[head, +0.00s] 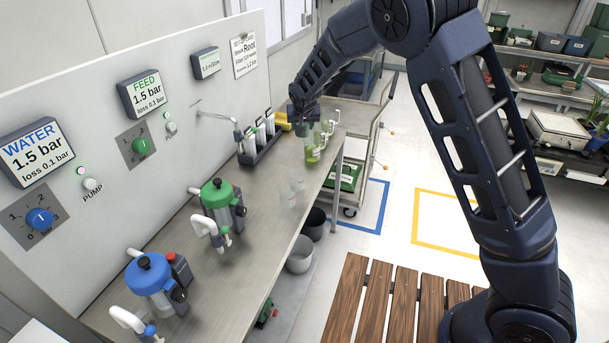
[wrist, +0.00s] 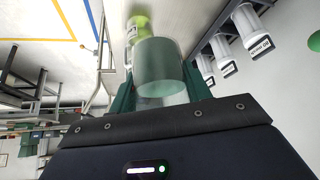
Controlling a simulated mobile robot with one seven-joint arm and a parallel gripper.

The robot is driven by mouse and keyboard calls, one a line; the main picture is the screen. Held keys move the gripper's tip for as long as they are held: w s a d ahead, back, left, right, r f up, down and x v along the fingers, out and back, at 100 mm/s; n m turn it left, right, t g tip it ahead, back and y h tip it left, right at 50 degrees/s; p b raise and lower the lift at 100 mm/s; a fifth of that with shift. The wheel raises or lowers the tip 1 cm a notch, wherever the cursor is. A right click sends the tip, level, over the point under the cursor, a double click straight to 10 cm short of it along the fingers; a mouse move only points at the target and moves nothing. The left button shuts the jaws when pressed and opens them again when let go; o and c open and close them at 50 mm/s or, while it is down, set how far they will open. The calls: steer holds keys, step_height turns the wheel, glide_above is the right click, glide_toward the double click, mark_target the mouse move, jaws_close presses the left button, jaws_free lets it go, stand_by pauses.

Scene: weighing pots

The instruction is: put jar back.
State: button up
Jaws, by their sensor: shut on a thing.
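My gripper (head: 304,112) is at the far end of the steel bench, beyond the tube rack. In the wrist view my gripper (wrist: 163,92) is shut on a clear, green-tinted jar (wrist: 162,68), with a dark green finger on each side of it. In the head view the held jar is small and mostly covered by the gripper. A second vessel with yellow-green liquid (head: 313,154) is close by on the bench. It also shows just past the held jar in the wrist view (wrist: 139,26). I cannot tell whether the held jar touches the bench.
Faint clear cups (head: 297,184) stand nearer on the bench. A green-lidded canister (head: 217,197) and a blue-lidded canister (head: 151,278) stand at the near end. A wheeled cart (head: 357,140) is beyond the bench.

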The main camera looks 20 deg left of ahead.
steer(key=shift+w+d+r, duration=0.3)
steer(key=shift+w+r, duration=0.1)
steer(key=shift+r, duration=0.05)
steer(key=shift+w+d+f, duration=0.1)
steer(key=shift+w+f, duration=0.05)
step_height(320, 180, down, 19)
steer(key=shift+f, duration=0.2)
steer(key=shift+f, duration=0.1)
steer(key=o, duration=1.1)
steer(key=shift+s+r, duration=0.2)
steer(key=shift+r, duration=0.3)
steer(key=v, duration=1.1)
steer(key=shift+s+r, duration=0.1)
